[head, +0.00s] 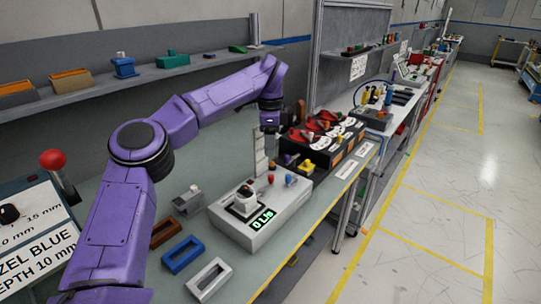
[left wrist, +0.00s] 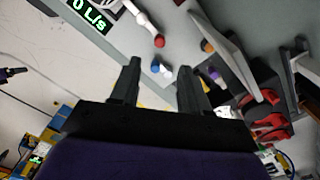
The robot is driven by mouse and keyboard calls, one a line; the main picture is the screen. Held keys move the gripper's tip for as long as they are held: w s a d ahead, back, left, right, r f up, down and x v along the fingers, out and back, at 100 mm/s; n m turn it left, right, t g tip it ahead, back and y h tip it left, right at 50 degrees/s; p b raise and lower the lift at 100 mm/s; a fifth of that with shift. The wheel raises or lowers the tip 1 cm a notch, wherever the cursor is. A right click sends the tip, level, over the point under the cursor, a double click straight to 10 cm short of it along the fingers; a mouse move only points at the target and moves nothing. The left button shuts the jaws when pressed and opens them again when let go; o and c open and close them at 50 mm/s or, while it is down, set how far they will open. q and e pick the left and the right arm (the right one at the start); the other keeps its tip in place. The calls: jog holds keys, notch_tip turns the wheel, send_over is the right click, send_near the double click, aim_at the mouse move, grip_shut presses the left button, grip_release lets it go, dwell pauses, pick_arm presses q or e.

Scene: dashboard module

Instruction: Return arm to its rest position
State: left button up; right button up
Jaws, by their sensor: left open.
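My purple left arm reaches across the bench in the head view. Its gripper (head: 270,128) hangs beyond the grey device with the green display (head: 262,232), beside the black box with red tools. In the left wrist view, the two dark fingers of this gripper (left wrist: 160,75) stand wide apart. Nothing is held between them; small blue and white knobs show in the background between the fingers. The device's display, reading 0 L/s, also shows at the top left of that view (left wrist: 92,14). My right gripper does not show.
Brown, blue (head: 183,254) and light grey (head: 209,279) frames lie on the bench (head: 240,284). A shelf (head: 120,82) with small parts runs along the wall. A red ball-topped lever (head: 53,160) stands at the left. The floor at right is open.

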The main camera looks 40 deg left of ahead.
aim_at(271, 175)
pick_arm(q)
notch_tip(271, 175, down, 10)
jog(key=shift+r+p, duration=0.25)
jog(key=shift+p, duration=0.8)
jog(key=shift+f, duration=0.55)
